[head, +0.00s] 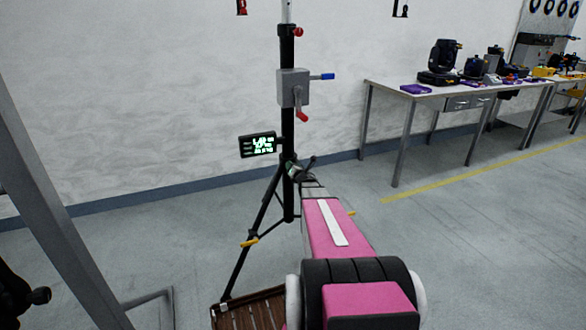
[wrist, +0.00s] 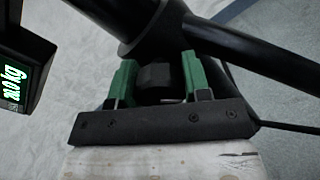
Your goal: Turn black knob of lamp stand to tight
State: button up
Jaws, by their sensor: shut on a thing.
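The lamp stand (head: 288,132) is a black upright pole on a tripod, with a grey winch box (head: 293,88) higher up. My gripper (head: 294,168) is at the pole, where the tripod legs meet it. In the wrist view, my gripper (wrist: 158,78) has its two green fingers on either side of the black knob (wrist: 155,76), shut on it. The knob sits close to the black pole (wrist: 142,25). The knob cannot be made out in the head view, where my gripper and arm cover that spot. Whether it is tight cannot be told.
A small display (head: 258,145) is fixed left of the pole, close to my gripper; it also shows in the wrist view (wrist: 22,65). A tripod leg (wrist: 250,50) passes right of the fingers. A slatted wooden pallet (head: 258,312) lies below. A table (head: 400,93) with lamps stands right.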

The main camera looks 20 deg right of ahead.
jog(key=m, duration=0.4)
jog(key=shift+m, duration=0.4)
jog(key=m, duration=1)
jog(key=shift+m, duration=0.4)
jog(key=m, duration=2)
jog(key=shift+m, duration=0.4)
jog(key=m, duration=0.4)
jog(key=shift+m, duration=0.4)
